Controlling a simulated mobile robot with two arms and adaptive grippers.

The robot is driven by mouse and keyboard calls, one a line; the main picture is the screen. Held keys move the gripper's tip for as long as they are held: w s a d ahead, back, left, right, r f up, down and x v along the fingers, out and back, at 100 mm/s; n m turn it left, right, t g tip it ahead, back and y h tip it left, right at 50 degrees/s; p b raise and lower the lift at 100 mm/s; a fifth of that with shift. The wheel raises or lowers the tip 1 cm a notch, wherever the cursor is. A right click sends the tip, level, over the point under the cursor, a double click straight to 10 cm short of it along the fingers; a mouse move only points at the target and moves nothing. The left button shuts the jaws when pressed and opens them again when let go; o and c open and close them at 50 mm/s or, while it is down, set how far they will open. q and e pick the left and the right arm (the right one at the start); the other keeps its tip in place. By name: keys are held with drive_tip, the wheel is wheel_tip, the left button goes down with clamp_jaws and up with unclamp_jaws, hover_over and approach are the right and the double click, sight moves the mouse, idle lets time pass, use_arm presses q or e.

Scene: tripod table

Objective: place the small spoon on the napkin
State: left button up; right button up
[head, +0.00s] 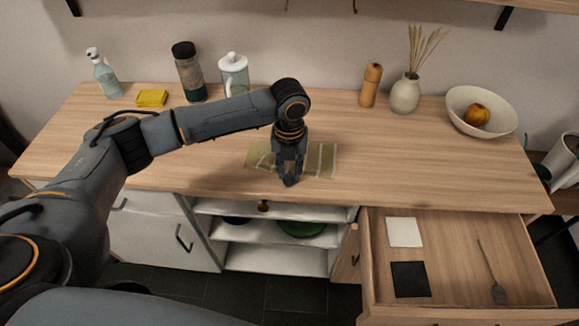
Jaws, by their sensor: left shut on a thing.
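The napkin (323,160), a green cloth with pale stripes, lies flat on the wooden counter. My left gripper (290,178) points down over the napkin's front edge and covers its middle. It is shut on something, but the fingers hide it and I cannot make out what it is. A grey long-handled utensil, spoon-like in shape (498,290), lies in the open drawer at the lower right. I cannot tell whether it is the small spoon. My right gripper is out of view.
The open drawer (460,225) also holds a white square (404,232) and a black square (410,279).

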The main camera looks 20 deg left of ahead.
sight(289, 175)
use_arm(q)
drive_tip(key=o, duration=0.9)
wheel_tip(289, 175, up, 12)
drive_tip(key=b, duration=0.1)
idle(0.5)
